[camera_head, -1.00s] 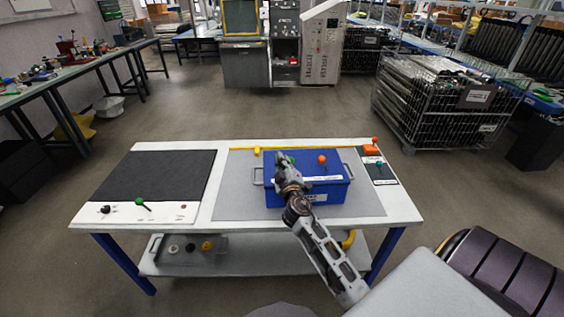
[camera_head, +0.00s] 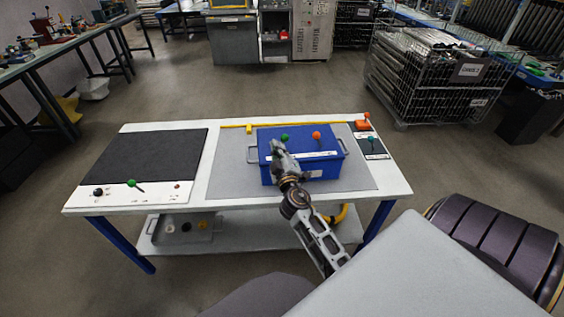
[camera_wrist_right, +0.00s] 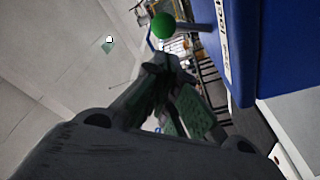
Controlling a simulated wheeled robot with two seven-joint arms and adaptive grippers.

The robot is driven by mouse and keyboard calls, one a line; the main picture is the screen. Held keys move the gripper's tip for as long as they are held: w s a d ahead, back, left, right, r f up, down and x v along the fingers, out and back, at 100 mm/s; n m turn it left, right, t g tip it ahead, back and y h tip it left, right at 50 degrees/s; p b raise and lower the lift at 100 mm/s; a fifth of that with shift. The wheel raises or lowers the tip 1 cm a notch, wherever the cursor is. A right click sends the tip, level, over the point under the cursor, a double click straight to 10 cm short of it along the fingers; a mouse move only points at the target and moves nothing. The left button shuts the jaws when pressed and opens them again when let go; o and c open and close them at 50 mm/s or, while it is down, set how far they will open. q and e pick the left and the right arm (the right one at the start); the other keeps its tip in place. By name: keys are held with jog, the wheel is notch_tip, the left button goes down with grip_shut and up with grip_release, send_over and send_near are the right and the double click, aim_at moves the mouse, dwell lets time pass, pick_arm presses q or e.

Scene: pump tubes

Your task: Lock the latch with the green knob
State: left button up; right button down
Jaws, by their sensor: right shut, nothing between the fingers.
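A blue box (camera_head: 330,165) with a lid stands on the grey mat on the table. A green knob (camera_head: 285,137) stands on its top near the back left, beside an orange knob (camera_head: 316,135). My right gripper (camera_head: 277,147) is over the left front part of the box, just nearer to me than the green knob. In the wrist view the green knob (camera_wrist_right: 163,25) shows beyond the fingers (camera_wrist_right: 172,92), apart from them. The fingers are shut with nothing between them. The latch under the green knob is too small to make out. My left gripper is not in view.
Another green knob (camera_head: 131,182) is on the white panel at the table's left, in front of a black mat (camera_head: 150,153). A teal knob (camera_head: 371,139) and an orange part (camera_head: 362,125) are at the right end. A yellow bar (camera_head: 225,126) lies along the back.

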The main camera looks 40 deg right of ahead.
jog(key=v, duration=0.6)
jog(key=shift+a, duration=0.2)
jog(key=shift+s, duration=0.2)
jog(key=shift+d, duration=0.1)
dwell(0.5)
